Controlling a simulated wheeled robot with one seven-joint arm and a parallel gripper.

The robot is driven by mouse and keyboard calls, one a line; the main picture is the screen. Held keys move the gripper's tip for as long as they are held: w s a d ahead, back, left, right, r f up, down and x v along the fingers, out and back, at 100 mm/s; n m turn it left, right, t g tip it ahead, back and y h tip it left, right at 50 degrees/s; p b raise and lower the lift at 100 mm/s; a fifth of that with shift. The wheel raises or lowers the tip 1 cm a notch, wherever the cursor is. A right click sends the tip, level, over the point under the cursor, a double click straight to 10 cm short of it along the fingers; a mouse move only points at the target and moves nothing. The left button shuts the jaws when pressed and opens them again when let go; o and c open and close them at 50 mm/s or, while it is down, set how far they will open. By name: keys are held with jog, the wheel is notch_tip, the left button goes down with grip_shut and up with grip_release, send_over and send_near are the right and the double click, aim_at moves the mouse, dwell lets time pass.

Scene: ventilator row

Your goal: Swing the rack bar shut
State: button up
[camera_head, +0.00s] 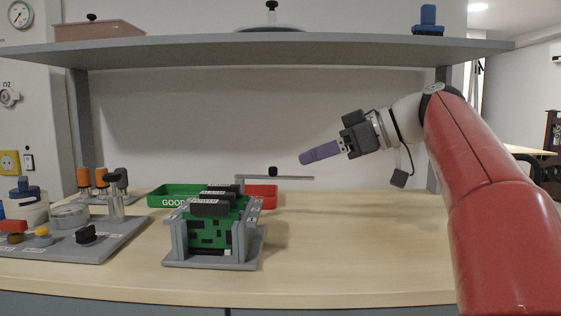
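The rack (212,263) stands on the bench left of centre, a grey base with upright side walls. It holds several green boards (210,233) with dark labelled tops. The thin grey rack bar (296,178) sticks out to the right from a post at the back of the rack, clear of the boards. A black knob (273,171) stands on the bar. My gripper (303,158) has purple fingers and points left, above the bar and to the right of the knob, apparently apart from both. The fingers overlap in this view, so their opening is hidden.
A green tray (165,197) marked GOOD and a red tray (265,192) lie behind the rack. A grey fixture board (100,250) with several parts is at left. A shelf (200,49) spans above my arm. The bench at right is clear.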

aim_at(275, 167)
jog(key=x, duration=0.8)
jog(key=shift+w+r+b, duration=0.1)
jog(key=shift+w+b, duration=0.2)
jog(key=shift+b, duration=0.05)
jog(key=shift+c, duration=0.2)
grip_shut()
